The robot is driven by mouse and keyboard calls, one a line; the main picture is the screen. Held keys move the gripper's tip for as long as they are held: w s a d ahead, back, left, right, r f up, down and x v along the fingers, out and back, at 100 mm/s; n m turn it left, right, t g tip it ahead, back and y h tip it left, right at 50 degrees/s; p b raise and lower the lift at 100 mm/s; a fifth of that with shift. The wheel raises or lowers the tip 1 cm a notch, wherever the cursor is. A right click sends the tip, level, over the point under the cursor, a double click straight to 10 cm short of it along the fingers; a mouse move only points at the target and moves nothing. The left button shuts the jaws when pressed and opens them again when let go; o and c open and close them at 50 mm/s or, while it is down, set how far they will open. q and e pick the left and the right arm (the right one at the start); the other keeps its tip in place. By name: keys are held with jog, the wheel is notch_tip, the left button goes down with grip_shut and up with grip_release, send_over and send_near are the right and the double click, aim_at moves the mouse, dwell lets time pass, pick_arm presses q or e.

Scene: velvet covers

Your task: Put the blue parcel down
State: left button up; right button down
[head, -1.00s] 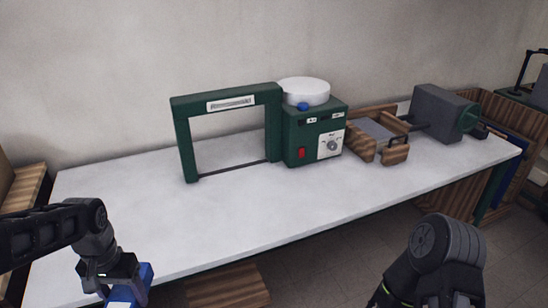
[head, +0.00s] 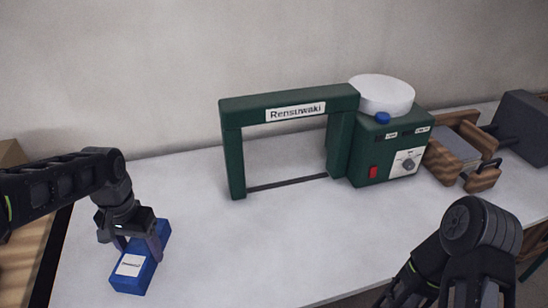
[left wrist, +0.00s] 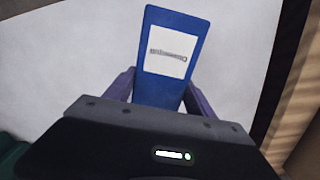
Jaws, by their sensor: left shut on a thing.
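The blue parcel (head: 133,275) is a long blue box with a white label, at the left end of the white table (head: 230,250). My left gripper (head: 140,246) is shut on it, with a finger on each side near its middle. In the left wrist view the parcel (left wrist: 176,80) stands out beyond the fingers, label facing the camera. The parcel is over the table top; I cannot tell whether it touches the surface. My right arm shows at the lower right of the head view, but its gripper is out of frame.
A green frame labelled Rensuwaki (head: 233,160) stands at the back, joined to a green box (head: 395,155) with a white round top. A wooden holder (head: 470,150) and a dark grey block (head: 525,125) are further right. The table front is clear.

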pick_arm(q)
jog(key=shift+w+r, duration=0.1)
jog(key=shift+w, duration=0.05)
dwell(0.5)
send_over(157, 282)
jog(key=shift+f, duration=3.15)
notch_tip(157, 282, down, 4)
jog(key=shift+r+p, duration=0.25)
jog(key=shift+p, duration=0.15)
jog(key=shift+f, duration=0.1)
